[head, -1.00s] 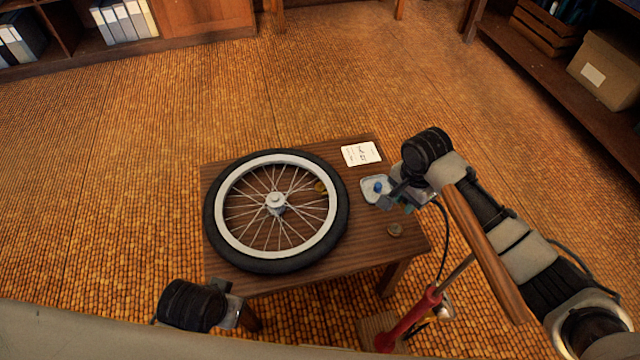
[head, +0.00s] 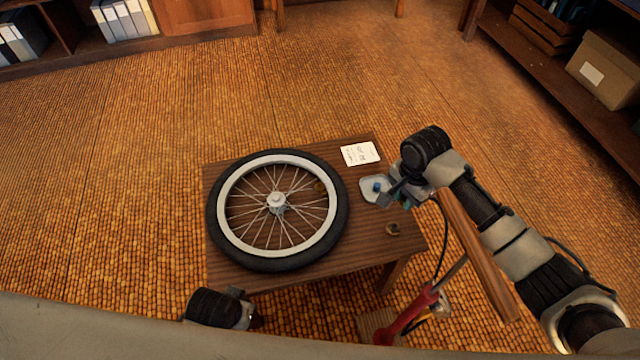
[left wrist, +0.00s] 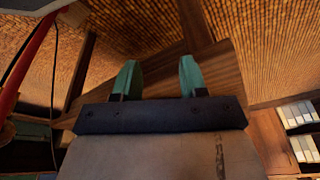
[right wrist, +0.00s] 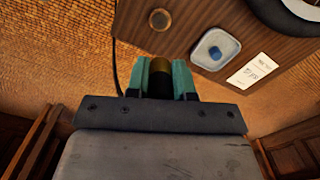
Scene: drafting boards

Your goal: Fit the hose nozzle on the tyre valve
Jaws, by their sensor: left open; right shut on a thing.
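The wheel with a black tyre (head: 226,246) lies flat on a small wooden table; its edge also shows in the right wrist view (right wrist: 290,18). I cannot make out the valve on it. My right gripper (right wrist: 158,78) is shut on the hose nozzle (right wrist: 159,66), a dark piece with a brass-coloured end, mostly hidden between green fingers. In the head view this gripper (head: 388,200) is beside the table's right part, right of the wheel and apart from it. My left gripper (left wrist: 159,78) is open and empty; in the head view it (head: 250,312) is near the table's front left edge.
On the table (head: 345,262) are a white card (head: 360,153), a pale dish (head: 368,195) with a blue cap (head: 377,187), and a small round brass-coloured piece (head: 393,229). A red pump (head: 415,318) stands at the table's front right. Floor behind the table is clear.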

